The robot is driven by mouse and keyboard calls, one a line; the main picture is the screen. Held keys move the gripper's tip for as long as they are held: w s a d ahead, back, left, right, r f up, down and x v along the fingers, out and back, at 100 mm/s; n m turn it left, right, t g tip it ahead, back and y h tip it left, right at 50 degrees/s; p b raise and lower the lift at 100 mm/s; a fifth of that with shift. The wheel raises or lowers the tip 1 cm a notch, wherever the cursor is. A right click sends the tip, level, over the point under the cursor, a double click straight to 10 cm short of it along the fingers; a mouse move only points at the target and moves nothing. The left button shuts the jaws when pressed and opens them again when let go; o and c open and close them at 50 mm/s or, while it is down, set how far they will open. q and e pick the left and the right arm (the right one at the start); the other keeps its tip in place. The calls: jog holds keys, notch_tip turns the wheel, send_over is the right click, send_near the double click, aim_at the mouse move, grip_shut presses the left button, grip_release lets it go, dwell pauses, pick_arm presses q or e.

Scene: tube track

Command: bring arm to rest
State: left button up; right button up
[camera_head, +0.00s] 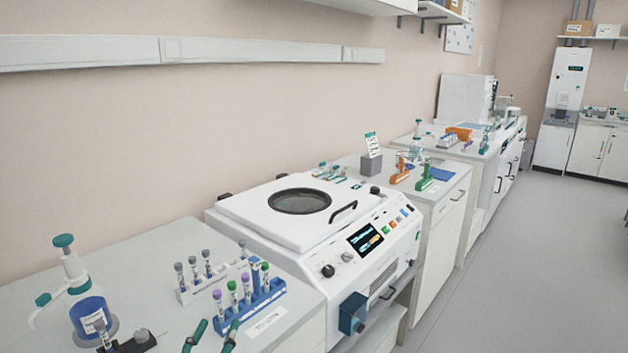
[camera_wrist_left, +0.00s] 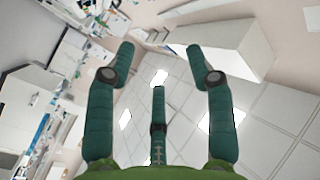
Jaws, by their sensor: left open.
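My left gripper (camera_head: 212,324) shows at the bottom edge of the head view, in front of the near bench, with two teal fingertips apart. In the left wrist view the same gripper (camera_wrist_left: 160,52) is open, with nothing between its fingers. That view is tilted and shows ceiling panels behind the fingers. Most of my left arm is out of the head view. My right gripper is not in view.
A blue rack (camera_head: 262,299) with capped tubes appears right beside the left fingertips. A white rack (camera_head: 205,287) with tubes stands behind it. A blue-filled bottle (camera_head: 90,312) is at left. A white centrifuge (camera_head: 315,225) stands beyond. The floor (camera_head: 500,270) at right is clear.

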pick_arm(q)
jog(key=s+a+f+n+g+y, duration=0.35)
jog(key=s+f+g, duration=0.55)
jog(key=f, duration=0.6)
jog(key=s+f+g+h, duration=0.1)
jog(key=s+f+g, duration=0.25)
jog(key=s, duration=0.45)
jog(key=s+f+g+h, duration=0.15)
jog(key=s+f, duration=0.25)
jog(key=s, duration=0.4)
jog(key=s+f+g, duration=0.1)
jog(key=s+f, duration=0.1)
jog(key=f, duration=1.1)
jog(key=s+f+g, duration=0.1)
jog(key=s+f, duration=0.1)
jog(key=f, duration=1.1)
jog(key=s+a+f+g+y, duration=0.1)
jog(key=s+a+f, duration=0.1)
jog(key=s+f, duration=0.9)
jog(key=s, duration=0.3)
jog(key=shift+a+f+m, duration=0.25)
jog(key=shift+f+m, duration=0.05)
jog(key=shift+m, duration=0.05)
jog(key=shift+s, duration=0.1)
jog(key=shift+c, duration=1.1)
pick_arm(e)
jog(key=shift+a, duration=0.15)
